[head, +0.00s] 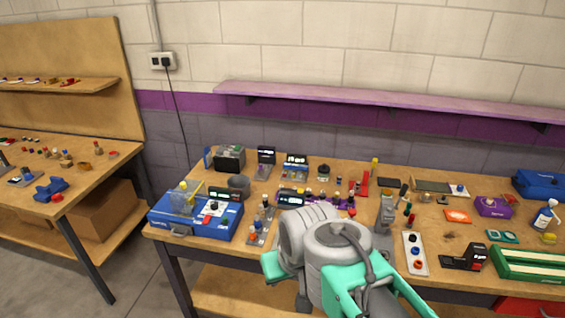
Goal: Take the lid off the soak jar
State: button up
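A small round, dark greenish jar (323,173) with a dark top stands toward the back middle of the workbench. It looks like the soak jar with its lid on, but it is too small to be sure. A grey round pot (239,185) stands farther left, and a translucent container with a yellow stick (183,199) is on the blue case. My grey and teal arm fills the lower middle of the head view, in front of the bench. My gripper's fingers cannot be made out, so their opening and contents are hidden.
The workbench (447,213) is crowded with small tools, bottles and displays. A blue case (197,222) sits at its front left, and a green tray (540,265) at its front right. A purple shelf (380,98) runs along the wall above. A second table (95,155) stands left.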

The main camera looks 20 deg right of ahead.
aim_at(324, 168)
jog(key=z, duration=0.05)
jog(key=i, duration=0.95)
jog(key=z, duration=0.75)
jog(key=i, duration=0.3)
jog(key=z, duration=0.25)
